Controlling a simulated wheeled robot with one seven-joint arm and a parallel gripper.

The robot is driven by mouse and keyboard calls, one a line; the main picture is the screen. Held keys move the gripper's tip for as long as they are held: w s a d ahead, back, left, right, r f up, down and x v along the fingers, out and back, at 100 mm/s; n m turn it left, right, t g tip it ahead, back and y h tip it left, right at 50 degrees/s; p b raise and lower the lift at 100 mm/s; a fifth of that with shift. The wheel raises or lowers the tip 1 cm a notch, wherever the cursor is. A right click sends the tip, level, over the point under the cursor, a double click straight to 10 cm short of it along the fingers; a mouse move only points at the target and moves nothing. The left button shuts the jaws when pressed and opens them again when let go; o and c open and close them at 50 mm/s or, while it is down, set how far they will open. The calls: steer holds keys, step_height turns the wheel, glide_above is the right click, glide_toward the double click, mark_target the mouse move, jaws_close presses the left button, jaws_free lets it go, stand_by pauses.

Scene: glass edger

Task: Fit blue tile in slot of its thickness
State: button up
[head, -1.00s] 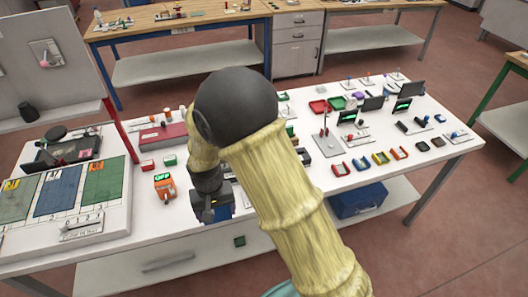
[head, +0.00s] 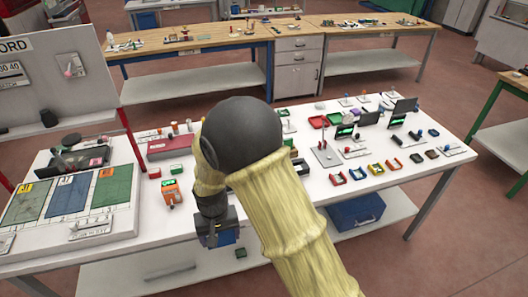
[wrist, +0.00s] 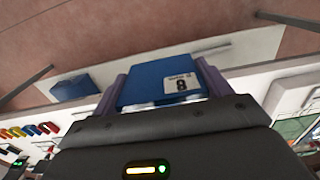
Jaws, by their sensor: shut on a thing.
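The blue tile (wrist: 163,80), with a white label reading 8, is held between the two purple fingers of my gripper (wrist: 165,88) in the wrist view. In the head view the tile (head: 223,238) shows below my gripper (head: 216,226), near the front edge of the white table. My arm covers the middle of the table. A sloped panel at the left carries green, blue and green rectangles, the blue one (head: 68,194) in the middle. I cannot make out a slot matching the tile's thickness.
An orange device (head: 171,191) stands left of my gripper. A dark red case (head: 170,147) lies behind it. Several coloured U-shaped pieces lie right of my arm, by a grey stand (head: 326,157). A blue box (head: 356,211) sits on the lower shelf.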

steer(key=w+d+f+m, duration=0.1)
steer(key=d+f, duration=0.3)
steer(key=d, duration=0.4)
steer(key=w+d+f, duration=0.4)
steer(key=d, duration=0.4)
steer(key=w+d+f+m, duration=0.1)
steer(key=w+d+f, duration=0.1)
steer(key=d+f, duration=0.3)
steer(key=d, duration=0.4)
steer(key=shift+w+m, duration=0.2)
steer(key=shift+m, duration=0.1)
